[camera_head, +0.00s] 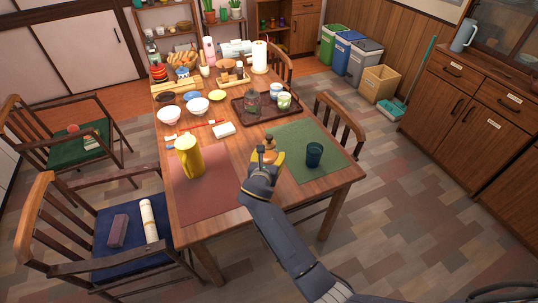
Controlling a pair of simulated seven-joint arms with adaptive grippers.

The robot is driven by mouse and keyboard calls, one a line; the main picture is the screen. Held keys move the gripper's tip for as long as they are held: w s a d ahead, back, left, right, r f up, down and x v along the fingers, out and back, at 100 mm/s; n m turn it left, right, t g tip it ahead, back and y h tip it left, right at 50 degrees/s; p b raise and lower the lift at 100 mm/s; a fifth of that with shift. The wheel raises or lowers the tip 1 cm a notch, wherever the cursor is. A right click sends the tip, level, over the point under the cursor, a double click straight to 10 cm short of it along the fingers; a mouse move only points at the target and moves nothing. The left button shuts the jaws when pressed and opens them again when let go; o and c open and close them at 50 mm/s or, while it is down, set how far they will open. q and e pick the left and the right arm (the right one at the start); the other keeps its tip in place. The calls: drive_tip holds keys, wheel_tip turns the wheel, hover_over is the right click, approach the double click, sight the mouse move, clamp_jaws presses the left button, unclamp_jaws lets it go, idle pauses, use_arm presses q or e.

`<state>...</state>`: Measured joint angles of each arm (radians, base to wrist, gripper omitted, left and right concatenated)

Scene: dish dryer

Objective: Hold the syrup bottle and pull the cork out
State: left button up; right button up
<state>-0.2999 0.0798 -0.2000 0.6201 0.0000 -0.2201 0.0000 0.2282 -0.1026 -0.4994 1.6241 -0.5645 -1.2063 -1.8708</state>
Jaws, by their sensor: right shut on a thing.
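The syrup bottle appears to be the small amber bottle (270,144) at the front middle of the wooden table, between the red and green placemats. Its top shows just beyond my right gripper (265,162), which is shut on it. The gripper and wrist hide its lower part. A cork at its top is too small to make out clearly. My right arm reaches in from the bottom of the picture. My left gripper is not in view.
A yellow pitcher (189,158) stands on the red placemat (210,195) to the left. A dark teal cup (314,154) stands on the green placemat (300,135) to the right. A brown tray (243,117) with jars lies behind. The red placemat's front is clear.

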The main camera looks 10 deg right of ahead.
drive_tip(key=shift+f, duration=3.35)
drive_tip(key=o, duration=1.1)
drive_tip(key=shift+o, duration=0.9)
drive_tip(key=o, duration=0.4)
drive_tip(key=shift+f, duration=0.1)
